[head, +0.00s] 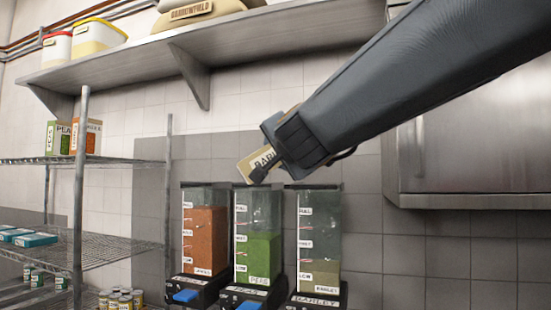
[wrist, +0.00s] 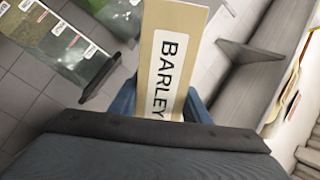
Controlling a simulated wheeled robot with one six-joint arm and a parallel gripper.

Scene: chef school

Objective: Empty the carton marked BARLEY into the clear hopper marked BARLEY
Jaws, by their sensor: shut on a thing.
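My gripper (head: 272,158) is shut on the tan BARLEY carton (head: 251,165), whose label is partly hidden by the gripper in the head view. In the wrist view the carton (wrist: 187,35) stands out beyond the gripper with its BARLEY label readable. In the head view the carton looks tilted and appears above the middle hopper. The clear BARLEY hopper (head: 319,232) is the rightmost of three, with a low layer of pale grain at its bottom. I cannot tell the carton's height or depth from the hopper rims.
The PEAS hopper (head: 258,240) with green contents and a hopper of orange contents (head: 205,235) stand to the left. A wall shelf (head: 290,45) runs above. A wire rack (head: 110,250) holds cartons (head: 93,137) and tins at left. A steel cabinet (head: 470,140) is at right.

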